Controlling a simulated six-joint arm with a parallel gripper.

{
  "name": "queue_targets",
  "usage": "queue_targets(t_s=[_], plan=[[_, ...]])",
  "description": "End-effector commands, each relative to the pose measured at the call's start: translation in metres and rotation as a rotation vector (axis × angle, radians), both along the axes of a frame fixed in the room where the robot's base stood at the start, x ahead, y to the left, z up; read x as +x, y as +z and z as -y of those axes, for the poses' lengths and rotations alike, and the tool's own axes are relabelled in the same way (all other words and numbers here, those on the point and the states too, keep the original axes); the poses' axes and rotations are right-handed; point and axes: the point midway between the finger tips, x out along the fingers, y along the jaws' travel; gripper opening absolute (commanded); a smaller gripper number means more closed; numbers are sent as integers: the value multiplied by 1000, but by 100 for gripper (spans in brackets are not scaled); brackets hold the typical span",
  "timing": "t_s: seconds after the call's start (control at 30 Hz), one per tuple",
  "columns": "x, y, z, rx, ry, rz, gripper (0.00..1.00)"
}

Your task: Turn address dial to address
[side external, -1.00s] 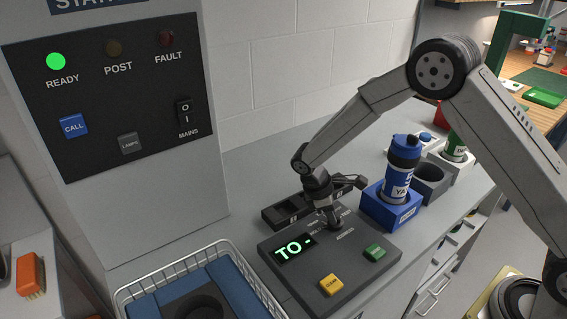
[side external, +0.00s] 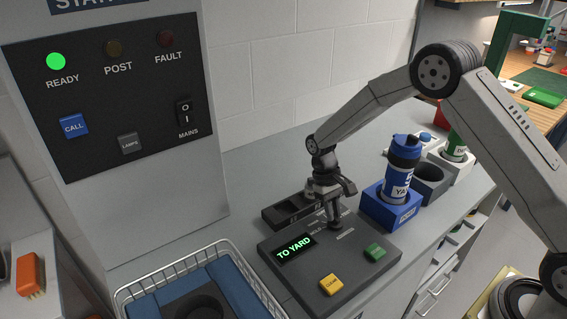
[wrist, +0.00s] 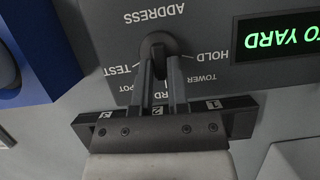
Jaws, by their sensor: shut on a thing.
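The address dial (wrist: 158,46) is a dark round knob on the grey address panel (side external: 300,277). In the wrist view, the labels ADDRESS, HOLD, TEST, TOWER and DEPOT are printed around it. My gripper (wrist: 163,62) is shut on the dial, with a finger on each side. In the side view, my gripper (side external: 335,222) comes down onto the panel from above and hides most of the dial. The panel's display (side external: 295,249) glows green and reads TO YARD. It also shows in the wrist view (wrist: 290,38).
A yellow button (side external: 331,285) and a green button (side external: 375,252) sit on the panel. A blue tube (side external: 398,180) stands in a blue holder (side external: 392,208) to the right. A wire basket (side external: 180,270) stands at the left. The READY lamp (side external: 56,61) is lit green.

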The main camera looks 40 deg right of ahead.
Motion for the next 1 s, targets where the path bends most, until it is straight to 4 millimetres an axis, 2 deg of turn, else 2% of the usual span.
queue_targets(t_s=[1.0], plan=[[-7, 1, 12, 0, -952, 2, 0]])
